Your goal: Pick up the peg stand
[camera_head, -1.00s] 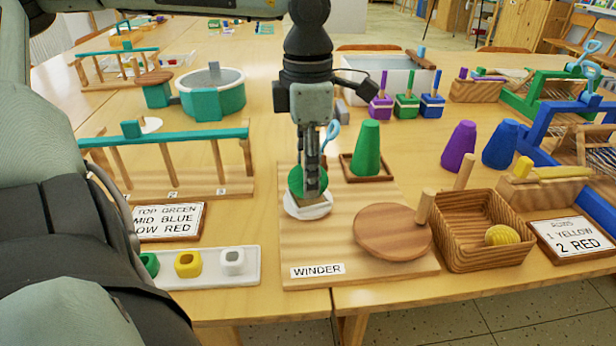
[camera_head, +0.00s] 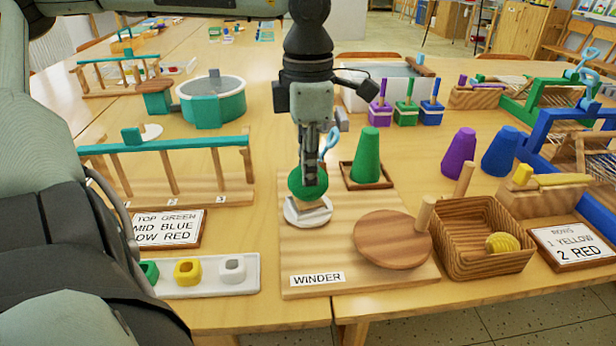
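No single object is clearly marked as the peg stand. A green ball (camera_head: 297,186) sits over a light wooden block (camera_head: 311,204) on a white round base (camera_head: 292,217) on the winder board (camera_head: 290,250). Small stands with upright pegs, purple (camera_head: 380,117), green (camera_head: 407,115) and blue (camera_head: 431,114), are at the back. My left gripper (camera_head: 310,178) points down at the green ball, its narrow fingers overlapping it. I cannot tell whether they hold anything. My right gripper is out of view.
A green cone (camera_head: 366,155) stands in a wooden tray behind the ball. A round wooden disc (camera_head: 385,240) with an upright handle (camera_head: 425,212) lies to the right. A basket (camera_head: 470,262) holds a yellow ball (camera_head: 502,243). A teal-topped rack (camera_head: 190,142) stands left.

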